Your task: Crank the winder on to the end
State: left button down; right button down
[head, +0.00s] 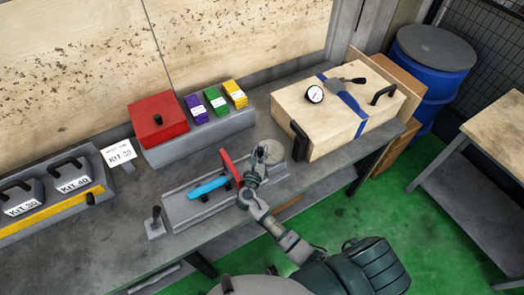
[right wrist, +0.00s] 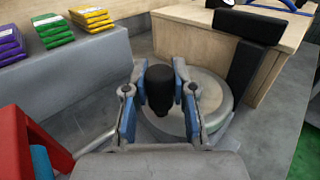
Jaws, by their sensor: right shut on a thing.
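The winder is a round grey disc (head: 272,148) at the right end of a grey bed (head: 178,212) on the bench. It also shows in the right wrist view as a pale disc (right wrist: 217,98) with an upright black knob (right wrist: 160,85). My right gripper (head: 256,165) reaches over the disc. In the right wrist view its two blue-padded fingers (right wrist: 160,107) stand on both sides of the black knob and are shut on it. A red plate (head: 229,166) and a blue cylinder (head: 207,187) sit on the bed left of the gripper. My left gripper is not in view.
A wooden box (head: 330,120) with a gauge and blue strap stands close right of the disc. Behind are a red box (head: 158,118) and purple, green and yellow packs. A small lever (head: 156,222) stands at the bed's left end. Kit blocks (head: 72,183) lie far left.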

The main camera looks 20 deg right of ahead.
jog(key=shift+w+a+r, duration=0.15)
jog(key=shift+w+r, duration=0.05)
jog(key=shift+r, duration=0.05)
